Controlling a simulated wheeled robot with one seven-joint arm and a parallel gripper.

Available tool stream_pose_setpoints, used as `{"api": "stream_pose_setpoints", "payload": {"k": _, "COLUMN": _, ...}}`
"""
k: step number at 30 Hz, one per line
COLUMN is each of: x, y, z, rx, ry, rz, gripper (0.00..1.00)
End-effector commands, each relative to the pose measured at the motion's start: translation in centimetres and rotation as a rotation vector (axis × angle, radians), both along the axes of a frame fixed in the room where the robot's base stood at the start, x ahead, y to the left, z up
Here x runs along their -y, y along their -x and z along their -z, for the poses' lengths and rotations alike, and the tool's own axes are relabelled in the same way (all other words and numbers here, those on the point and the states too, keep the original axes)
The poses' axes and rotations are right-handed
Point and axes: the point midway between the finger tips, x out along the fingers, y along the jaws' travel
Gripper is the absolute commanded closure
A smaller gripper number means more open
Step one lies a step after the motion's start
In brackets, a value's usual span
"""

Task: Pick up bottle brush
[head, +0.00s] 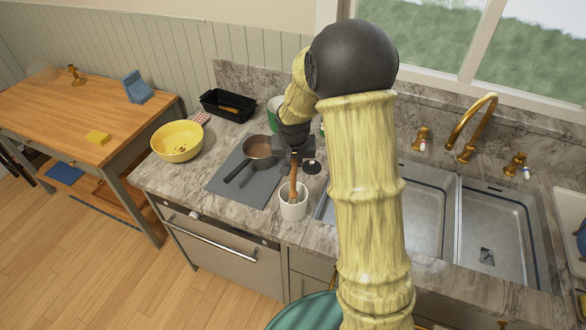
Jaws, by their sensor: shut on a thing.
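The bottle brush (294,183) shows as a thin brown handle, close to upright, above a white cup (293,211) near the counter's front edge. My gripper (294,163) is shut on the upper part of this handle. The handle's lower end is within the cup's outline. The brush head is not visible, and I cannot tell whether it touches the cup's bottom.
A saucepan (259,151) stands on a grey mat (227,179) left of the gripper. A yellow bowl (177,140) and a black basket (227,105) are farther left. A double sink (490,248) lies right, partly hidden by my arm.

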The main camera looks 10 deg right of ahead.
Motion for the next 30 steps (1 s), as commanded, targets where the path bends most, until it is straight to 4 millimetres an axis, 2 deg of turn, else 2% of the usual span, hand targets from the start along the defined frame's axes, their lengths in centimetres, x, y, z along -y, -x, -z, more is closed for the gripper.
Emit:
{"api": "stream_pose_setpoints", "payload": {"k": 9, "x": 0.0, "y": -0.1, "z": -5.9, "rx": 0.007, "ry": 0.0, "rz": 0.0, "gripper": 1.0}}
{"api": "stream_pose_setpoints", "payload": {"k": 15, "x": 0.0, "y": 0.0, "z": -8.5, "rx": 0.004, "ry": 0.0, "rz": -0.001, "gripper": 1.0}}
{"api": "stream_pose_setpoints", "payload": {"k": 30, "x": 0.0, "y": 0.0, "z": -8.8, "rx": 0.0, "ry": 0.001, "rz": -0.002, "gripper": 1.0}}
